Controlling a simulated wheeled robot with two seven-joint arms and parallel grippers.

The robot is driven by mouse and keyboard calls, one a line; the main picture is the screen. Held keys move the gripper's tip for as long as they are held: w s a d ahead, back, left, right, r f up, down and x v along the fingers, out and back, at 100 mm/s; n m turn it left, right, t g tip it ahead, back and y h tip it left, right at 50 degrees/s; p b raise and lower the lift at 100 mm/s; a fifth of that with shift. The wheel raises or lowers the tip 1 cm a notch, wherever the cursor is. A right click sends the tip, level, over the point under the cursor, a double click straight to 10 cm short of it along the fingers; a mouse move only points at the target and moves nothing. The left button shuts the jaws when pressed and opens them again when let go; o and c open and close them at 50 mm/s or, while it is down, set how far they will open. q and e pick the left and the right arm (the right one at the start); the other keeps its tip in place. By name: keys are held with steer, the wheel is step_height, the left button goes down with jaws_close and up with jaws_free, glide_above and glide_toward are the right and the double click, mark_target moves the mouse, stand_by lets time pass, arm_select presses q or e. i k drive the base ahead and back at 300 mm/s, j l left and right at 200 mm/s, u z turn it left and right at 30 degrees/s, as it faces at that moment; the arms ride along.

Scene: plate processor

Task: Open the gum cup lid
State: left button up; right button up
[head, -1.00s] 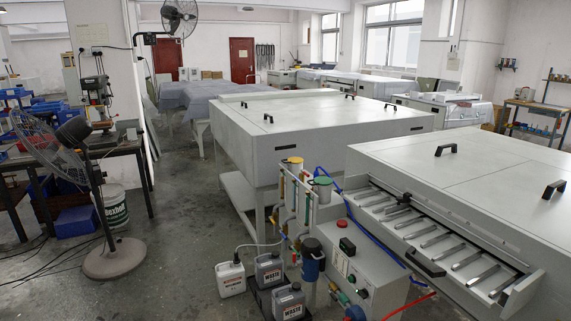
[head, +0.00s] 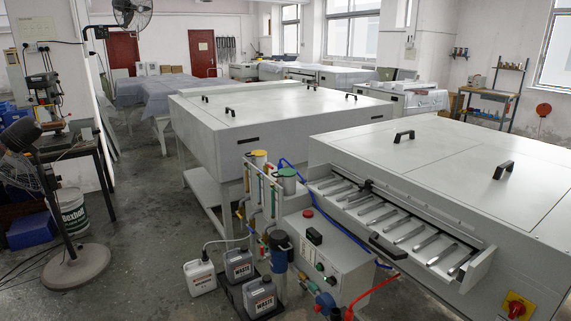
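In the head view, two upright cups stand on the pipework at the front left of the near plate processor (head: 450,165). One has a yellow lid (head: 258,153), the other a green lid (head: 287,172). Both lids look shut. I cannot tell from the picture which one is the gum cup. Neither of my grippers is in view.
A control box (head: 325,262) with a red button stands right of the cups. Grey waste jugs (head: 239,264) and a white jug (head: 200,277) sit on the floor in front. The floor between fan and jugs is clear.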

mark_target(256, 152)
steer(key=i+j+z, duration=0.25)
steer(key=z, duration=0.15)
steer(key=i+j+z, duration=0.35)
steer(key=i+j, duration=0.2)
steer(key=j, duration=0.15)
steer(key=i+j+z, duration=0.1)
steer(key=j, duration=0.25)
steer(key=i+j+z, duration=0.1)
steer(key=i+j, duration=0.35)
steer(key=j, duration=0.3)
steer(key=i+j+z, duration=0.1)
steer(key=j, duration=0.3)
steer(key=i+j, duration=0.25)
steer(key=j, duration=0.15)
steer(key=i+j+z, duration=0.1)
steer(key=j, duration=0.3)
steer(key=i+l, duration=0.05)
